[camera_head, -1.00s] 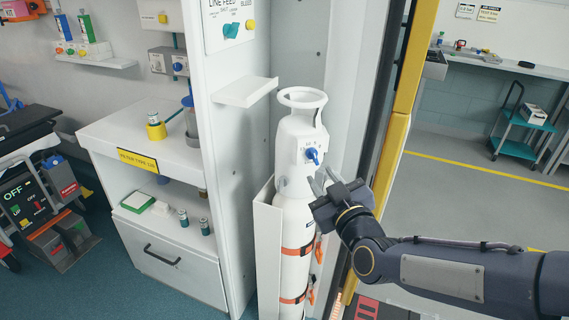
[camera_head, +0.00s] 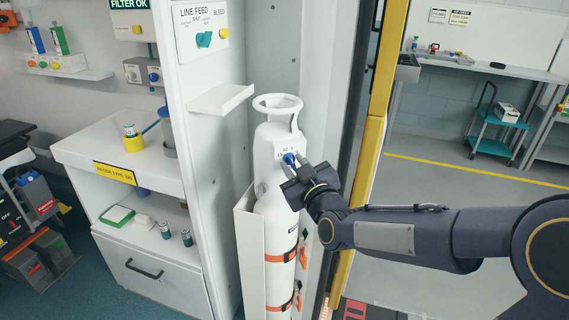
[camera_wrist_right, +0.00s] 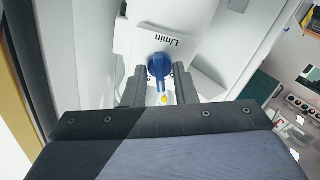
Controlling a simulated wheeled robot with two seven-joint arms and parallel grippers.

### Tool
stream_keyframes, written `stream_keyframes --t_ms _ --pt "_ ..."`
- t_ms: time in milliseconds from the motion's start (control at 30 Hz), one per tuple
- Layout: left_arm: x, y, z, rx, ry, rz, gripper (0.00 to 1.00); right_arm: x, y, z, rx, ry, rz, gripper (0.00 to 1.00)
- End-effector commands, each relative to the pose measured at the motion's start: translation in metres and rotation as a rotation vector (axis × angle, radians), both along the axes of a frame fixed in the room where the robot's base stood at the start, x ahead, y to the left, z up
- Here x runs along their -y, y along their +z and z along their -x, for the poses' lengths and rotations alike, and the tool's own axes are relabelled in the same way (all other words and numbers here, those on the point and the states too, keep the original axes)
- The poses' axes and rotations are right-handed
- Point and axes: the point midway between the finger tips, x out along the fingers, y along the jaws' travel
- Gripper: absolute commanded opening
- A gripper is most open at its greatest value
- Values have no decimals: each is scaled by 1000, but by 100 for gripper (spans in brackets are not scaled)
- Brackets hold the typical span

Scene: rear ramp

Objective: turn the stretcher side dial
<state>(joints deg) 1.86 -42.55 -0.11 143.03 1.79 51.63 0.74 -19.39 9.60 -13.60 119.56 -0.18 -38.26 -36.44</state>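A blue dial (camera_head: 289,159) sits on a white collar at the top of a white gas cylinder (camera_head: 276,225). In the right wrist view, the blue dial (camera_wrist_right: 159,66) has a narrow handle with a yellow tip and stands below an "L/min" label. My right gripper (camera_head: 291,176) is at the dial, reaching in from the right. In the wrist view its two fingers (camera_wrist_right: 159,88) stand open, one on each side of the handle; I cannot tell whether they touch it. The head view partly hides the dial's lower end behind the gripper. My left gripper is not in view.
The cylinder stands in a white holder with orange straps (camera_head: 281,256). A white shelf (camera_head: 220,98) juts out to its left, and a yellow door-frame post (camera_head: 372,140) rises to its right. Another dial panel (camera_head: 201,27) is on the cabinet wall. Open floor lies beyond the post.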

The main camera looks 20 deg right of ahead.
Motion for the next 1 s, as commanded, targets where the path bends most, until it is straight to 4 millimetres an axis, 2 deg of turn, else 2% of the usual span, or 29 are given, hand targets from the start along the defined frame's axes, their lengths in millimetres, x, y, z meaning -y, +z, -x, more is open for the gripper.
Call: stream_keyframes --t_ms 33,100,467,1000 --pt "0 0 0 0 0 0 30 -1 -1 0 -2 3 0 9" --pt "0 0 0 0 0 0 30 -2 -1 1 -4 4 0 3" --pt "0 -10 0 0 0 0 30 -4 -5 2 -15 9 -72 3" --pt "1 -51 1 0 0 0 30 -7 -7 2 -66 11 -521 0"
